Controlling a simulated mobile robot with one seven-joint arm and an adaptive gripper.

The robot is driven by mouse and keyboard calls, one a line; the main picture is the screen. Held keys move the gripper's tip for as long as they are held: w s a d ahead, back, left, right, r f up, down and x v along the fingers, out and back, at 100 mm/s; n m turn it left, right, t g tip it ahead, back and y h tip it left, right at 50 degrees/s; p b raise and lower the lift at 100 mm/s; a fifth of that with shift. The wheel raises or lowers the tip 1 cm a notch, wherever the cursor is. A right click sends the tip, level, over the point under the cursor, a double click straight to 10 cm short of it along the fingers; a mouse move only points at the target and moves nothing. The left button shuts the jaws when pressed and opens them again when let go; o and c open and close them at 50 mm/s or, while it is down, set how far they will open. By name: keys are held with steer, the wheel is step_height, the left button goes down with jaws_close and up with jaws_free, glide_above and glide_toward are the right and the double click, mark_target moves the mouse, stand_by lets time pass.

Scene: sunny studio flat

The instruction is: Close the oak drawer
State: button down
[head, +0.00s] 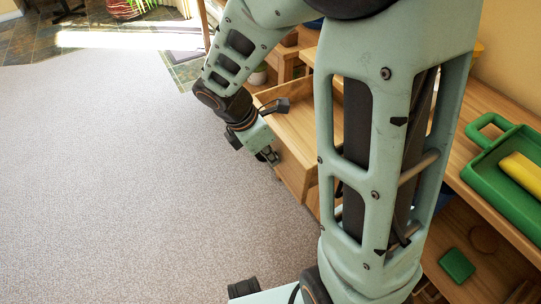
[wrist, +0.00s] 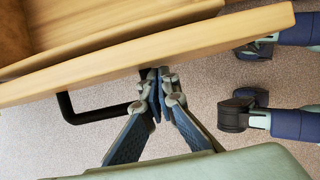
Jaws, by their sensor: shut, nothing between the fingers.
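The oak drawer (head: 294,172) stands pulled out from the wooden unit in the head view, its inside partly visible and the rest hidden behind my arm. In the wrist view its front panel (wrist: 215,42) crosses the upper part of the picture at a slant, with the open inside (wrist: 75,22) behind it. A black bar handle (wrist: 95,116) sticks out from the front. My gripper (head: 268,157) is in front of the drawer front. In the wrist view my gripper (wrist: 158,82) is shut and empty, its tips close to the front beside the handle's right end; contact cannot be told.
A green tray (head: 482,178) with a yellow block (head: 522,176) is on the wooden top at the right. A green box (head: 457,265) lies on the shelf below. The carpet (head: 110,180) left of the drawer is wide and clear.

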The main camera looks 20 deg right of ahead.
steer(key=w+d+p, duration=0.2)
steer(key=d+p, duration=0.1)
steer(key=d, duration=0.5)
steer(key=w+d+p, duration=0.2)
steer(key=d+p, duration=0.1)
steer(key=d, duration=0.5)
steer(key=w+d+p, duration=0.2)
steer(key=d+p, duration=0.2)
steer(key=d, duration=0.4)
steer(key=shift+w+d+r, duration=0.1)
steer(key=shift+w, duration=0.1)
